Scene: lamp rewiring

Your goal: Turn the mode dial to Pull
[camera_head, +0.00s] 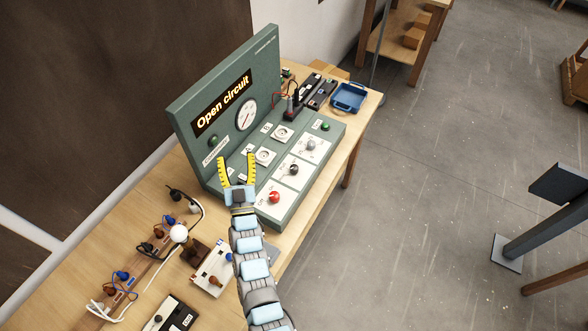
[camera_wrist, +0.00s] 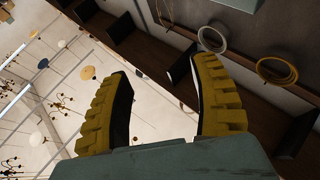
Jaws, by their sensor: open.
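The green test console (camera_head: 223,97) stands on the wooden bench, with a lit "Open circuit" sign (camera_head: 223,102) and a round gauge (camera_head: 246,114) on its upright back. Its lower deck carries a red knob (camera_head: 274,196), a dark knob (camera_head: 293,169) and a grey knob (camera_head: 311,146) on white plates. The plate lettering is too small to read, so I cannot tell which is the mode dial or where it points. My gripper (camera_head: 237,160) is open and empty, left of the knobs in the picture. Its yellow fingers also show in the wrist view (camera_wrist: 163,85), apart, with no knob in sight.
A blue tray (camera_head: 348,98) and black blocks lie at the bench's far end. Lamp parts, wires and a white bulb (camera_head: 179,233) crowd the near bench. The wrist view shows ceiling lamps, dark shelves and hanging coils (camera_wrist: 277,70).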

